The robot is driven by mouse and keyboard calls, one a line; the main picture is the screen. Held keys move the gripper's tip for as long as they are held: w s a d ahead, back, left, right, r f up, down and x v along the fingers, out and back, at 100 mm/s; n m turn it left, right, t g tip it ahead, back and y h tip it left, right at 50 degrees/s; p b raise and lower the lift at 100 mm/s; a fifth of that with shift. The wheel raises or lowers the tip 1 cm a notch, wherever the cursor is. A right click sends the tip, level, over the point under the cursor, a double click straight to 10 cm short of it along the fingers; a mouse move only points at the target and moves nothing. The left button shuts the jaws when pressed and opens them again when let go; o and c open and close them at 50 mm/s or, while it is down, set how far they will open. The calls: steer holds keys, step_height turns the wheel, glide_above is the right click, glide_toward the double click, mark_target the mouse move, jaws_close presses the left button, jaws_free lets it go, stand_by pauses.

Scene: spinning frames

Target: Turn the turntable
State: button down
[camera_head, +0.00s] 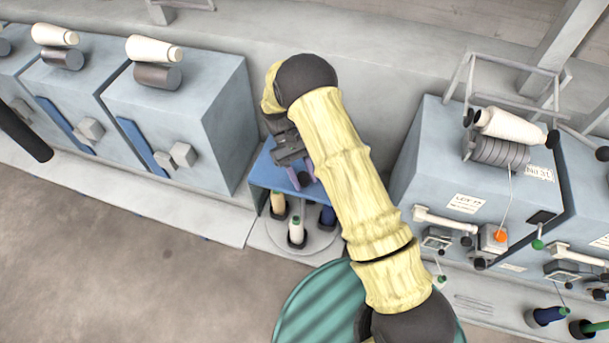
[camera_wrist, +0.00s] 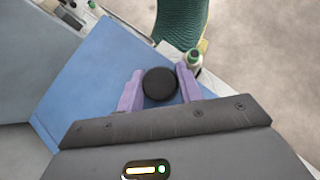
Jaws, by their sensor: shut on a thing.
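The turntable is a grey round disc (camera_head: 318,242) low in the gap between the machines, carrying a yellow bobbin (camera_head: 278,204), a white bobbin (camera_head: 296,231) and a dark blue bobbin (camera_head: 328,216). A blue top plate (camera_head: 266,174) sits above it and hides its back part. A round black knob (camera_wrist: 160,84) stands on the blue plate. My gripper (camera_head: 302,177), with purple fingers, is shut on the knob, one finger on each side in the wrist view. My arm covers the right side of the turntable in the head view.
Blue-grey machines (camera_head: 180,115) with cones stand on the left, close to the blue plate. Another machine (camera_head: 465,165) with a thread cone and levers stands on the right. A green ribbed cylinder (camera_head: 318,305) is in front. Open floor (camera_head: 130,260) lies at front left.

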steer(key=shift+w+r+m+y, duration=0.1)
steer(key=shift+m+y, duration=0.2)
steer(key=shift+m, duration=0.1)
stand_by(0.3)
steer(key=c, duration=0.9)
jaws_free()
